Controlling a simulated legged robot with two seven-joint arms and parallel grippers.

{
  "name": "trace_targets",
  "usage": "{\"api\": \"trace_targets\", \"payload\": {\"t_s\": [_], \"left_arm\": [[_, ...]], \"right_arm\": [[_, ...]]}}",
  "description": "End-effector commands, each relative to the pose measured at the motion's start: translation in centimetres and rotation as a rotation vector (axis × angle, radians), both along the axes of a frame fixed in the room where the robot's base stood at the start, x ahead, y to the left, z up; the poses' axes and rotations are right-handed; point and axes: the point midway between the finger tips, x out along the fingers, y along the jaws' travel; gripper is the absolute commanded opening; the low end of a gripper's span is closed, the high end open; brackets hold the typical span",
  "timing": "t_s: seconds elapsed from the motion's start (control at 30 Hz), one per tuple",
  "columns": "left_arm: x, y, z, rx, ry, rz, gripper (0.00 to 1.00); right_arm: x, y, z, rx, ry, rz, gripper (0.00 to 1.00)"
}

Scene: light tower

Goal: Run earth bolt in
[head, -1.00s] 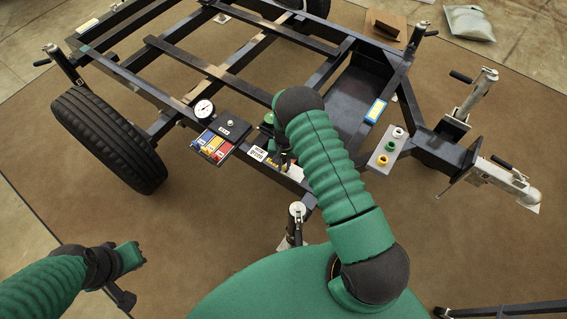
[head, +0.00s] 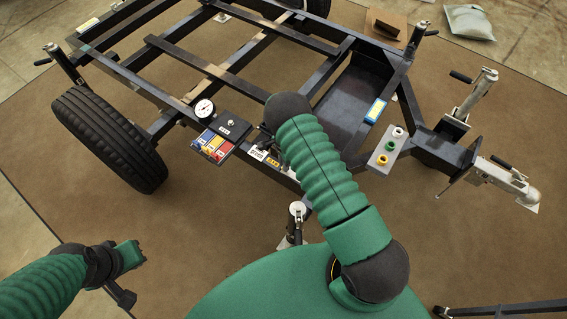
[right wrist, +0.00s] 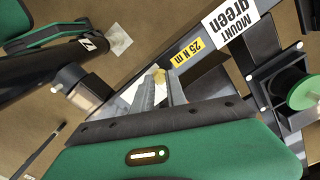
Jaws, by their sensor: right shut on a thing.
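The earth bolt (right wrist: 159,75) shows as a small brass-coloured piece at the fingertips of my right gripper (right wrist: 162,88) in the right wrist view. The gripper is shut on it, just off the dark frame rail beside a yellow "25 N m" label (right wrist: 187,51). How far the bolt sits in its hole is hidden. In the head view my right gripper (head: 266,138) is mostly covered by my own forearm, at the trailer's near rail (head: 240,155). My left gripper (head: 128,257) hangs over the floor at lower left, away from the trailer; its finger gap is unclear.
A white "MOUNT green" label (right wrist: 231,28) and a green reel on a dark holder (right wrist: 305,93) lie right of the fingers. A gauge (head: 204,108) and coloured blocks (head: 212,146) sit on the rail. A plate with coloured rings (head: 388,149) is near the hitch.

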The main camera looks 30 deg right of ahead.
Motion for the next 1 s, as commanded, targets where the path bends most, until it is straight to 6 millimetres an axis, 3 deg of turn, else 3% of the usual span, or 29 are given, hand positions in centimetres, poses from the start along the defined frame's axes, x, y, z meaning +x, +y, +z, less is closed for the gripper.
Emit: {"api": "trace_targets", "payload": {"t_s": [0.6,1.0], "left_arm": [[-0.01,0.00,0.11,0.000,0.000,0.000,0.00],[0.00,0.00,0.09,0.000,0.000,0.000,0.00]], "right_arm": [[-0.26,-0.11,0.08,-0.002,0.007,-0.564,0.00],[-0.30,-0.11,0.06,-0.003,0.008,-0.782,0.00]]}}
